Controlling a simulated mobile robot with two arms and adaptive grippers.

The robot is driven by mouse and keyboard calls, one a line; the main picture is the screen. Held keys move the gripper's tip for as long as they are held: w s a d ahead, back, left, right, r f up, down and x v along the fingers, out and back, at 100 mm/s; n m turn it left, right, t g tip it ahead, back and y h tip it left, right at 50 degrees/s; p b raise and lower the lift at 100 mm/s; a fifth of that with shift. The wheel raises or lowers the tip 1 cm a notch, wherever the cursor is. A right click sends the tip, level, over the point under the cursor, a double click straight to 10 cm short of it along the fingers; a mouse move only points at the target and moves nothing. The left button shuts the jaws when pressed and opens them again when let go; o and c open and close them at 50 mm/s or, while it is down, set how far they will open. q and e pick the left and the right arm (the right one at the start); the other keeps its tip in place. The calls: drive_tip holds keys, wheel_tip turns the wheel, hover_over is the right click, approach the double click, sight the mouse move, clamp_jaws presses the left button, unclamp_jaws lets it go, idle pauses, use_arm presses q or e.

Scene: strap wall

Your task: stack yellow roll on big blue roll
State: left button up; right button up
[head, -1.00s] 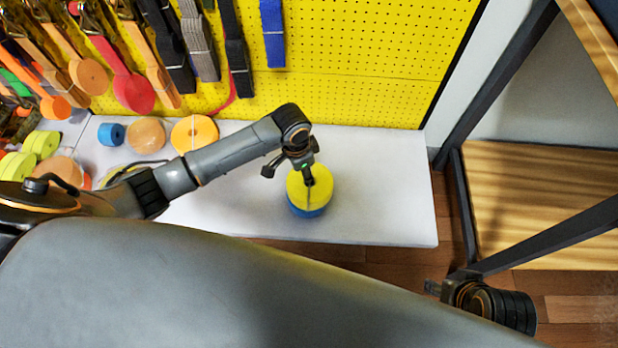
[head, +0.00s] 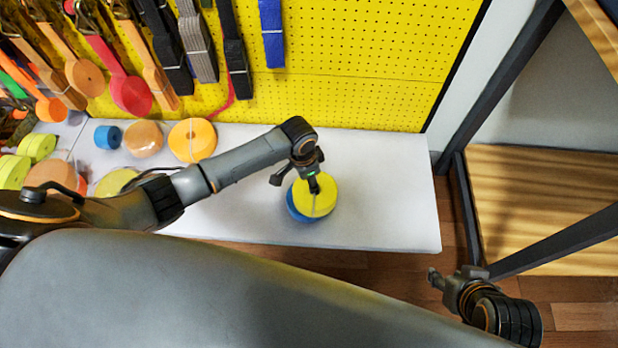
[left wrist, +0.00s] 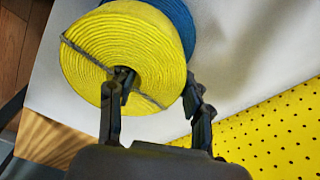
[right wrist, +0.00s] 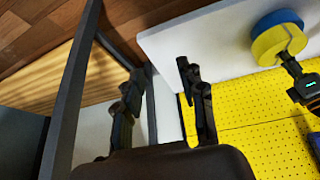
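The yellow roll (head: 318,198) is over the big blue roll (head: 298,206) on the white shelf, offset to the right so the blue shows at its left. The left wrist view shows the yellow roll (left wrist: 115,50) partly covering the blue roll (left wrist: 180,18). My left gripper (left wrist: 158,88) has one finger in the yellow roll's hole and the other at its outer edge, shut on its ring wall. I cannot tell whether the rolls touch. My right gripper (right wrist: 160,78) is open and empty, away from the rolls; it shows at lower right in the head view (head: 434,279).
The white shelf (head: 390,210) is clear right of the rolls. Orange (head: 192,140), tan (head: 143,138) and small blue rolls (head: 108,136) stand at left. Straps hang on the yellow pegboard (head: 370,50). A dark-framed wooden rack (head: 540,200) stands at right.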

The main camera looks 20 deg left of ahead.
use_arm(q)
drive_tip(key=shift+o, duration=0.9)
